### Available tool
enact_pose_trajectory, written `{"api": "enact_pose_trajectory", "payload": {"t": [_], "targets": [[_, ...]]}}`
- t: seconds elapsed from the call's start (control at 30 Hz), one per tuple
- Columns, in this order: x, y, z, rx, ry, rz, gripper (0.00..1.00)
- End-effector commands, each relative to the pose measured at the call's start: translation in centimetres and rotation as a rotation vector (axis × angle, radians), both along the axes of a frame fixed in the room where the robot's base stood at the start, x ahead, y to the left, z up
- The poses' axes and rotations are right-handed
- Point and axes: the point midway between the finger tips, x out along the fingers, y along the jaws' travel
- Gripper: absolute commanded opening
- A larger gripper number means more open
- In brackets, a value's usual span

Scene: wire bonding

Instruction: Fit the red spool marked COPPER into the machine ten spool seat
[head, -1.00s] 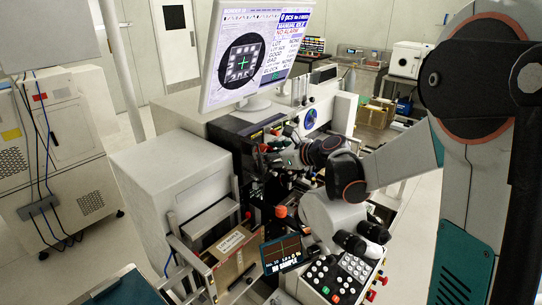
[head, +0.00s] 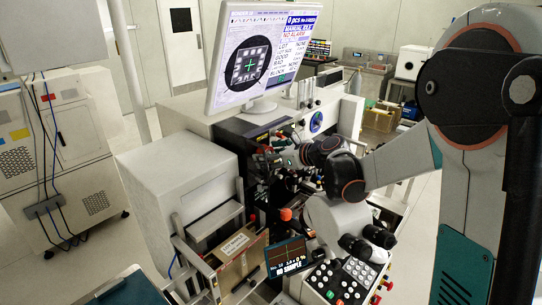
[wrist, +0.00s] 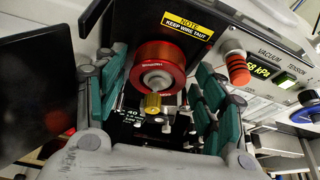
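In the wrist view a red spool (wrist: 160,58) with a pale hub faces me, against the dark machine front under a yellow "NOTE KEEP WIRE TAUT" label. Its small marking is too small to read. A gold cylindrical part (wrist: 152,105) shows just below the hub. My gripper (wrist: 162,80) has its green-padded fingers spread to the left and right of the spool, with gaps visible on both sides. How the spool sits on its seat behind is hidden. In the head view my gripper (head: 284,160) is at the machine front, and the spool cannot be made out clearly.
A dark panel (wrist: 40,75) is at the left. Below my arm are a small screen (head: 288,257) and a button panel (head: 345,280).

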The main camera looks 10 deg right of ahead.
Motion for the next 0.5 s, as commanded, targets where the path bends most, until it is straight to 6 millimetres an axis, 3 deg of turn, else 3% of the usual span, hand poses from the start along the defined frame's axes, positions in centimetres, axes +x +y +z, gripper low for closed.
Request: {"api": "enact_pose_trajectory", "payload": {"t": [0.5], "targets": [[-0.42, 0.05, 0.08, 0.000, 0.002, 0.006, 0.71]]}}
